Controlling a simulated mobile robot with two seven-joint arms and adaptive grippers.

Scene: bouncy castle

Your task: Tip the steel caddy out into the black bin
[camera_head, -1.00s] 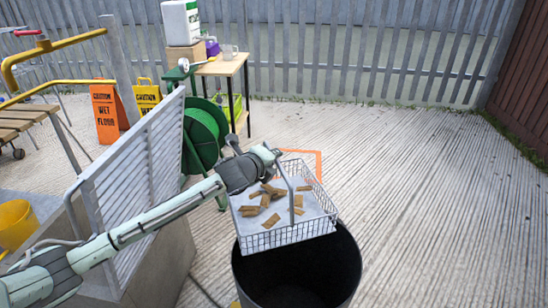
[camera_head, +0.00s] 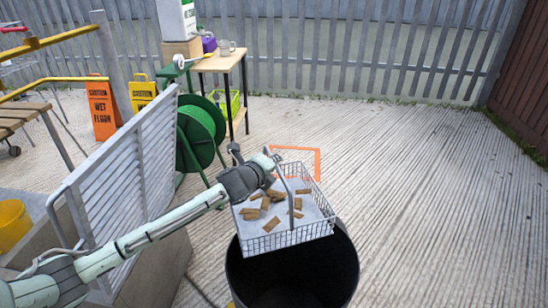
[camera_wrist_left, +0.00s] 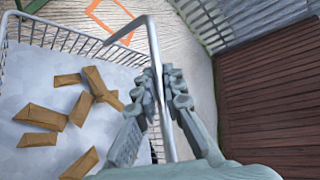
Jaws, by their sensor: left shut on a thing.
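The steel caddy (camera_head: 312,216) is a wire basket with a pale floor and a hoop handle, holding several small brown blocks (camera_head: 275,197). It hangs above the far part of the black bin (camera_head: 342,285), whose open dark mouth shows below. The caddy looks roughly level. My left gripper (camera_head: 274,161) is shut on the handle, which passes between its fingers in the left wrist view (camera_wrist_left: 160,88). There the brown blocks (camera_wrist_left: 78,98) lie loose on the caddy floor (camera_wrist_left: 22,85). I see no blocks in the visible part of the bin. My right gripper is not in view.
A slatted grey panel (camera_head: 125,185) and a green hose reel (camera_head: 198,130) stand left of the bin. A wooden table (camera_head: 222,64) is behind. An orange square outline (camera_head: 318,165) marks the ground beyond the caddy. The concrete on the right is clear.

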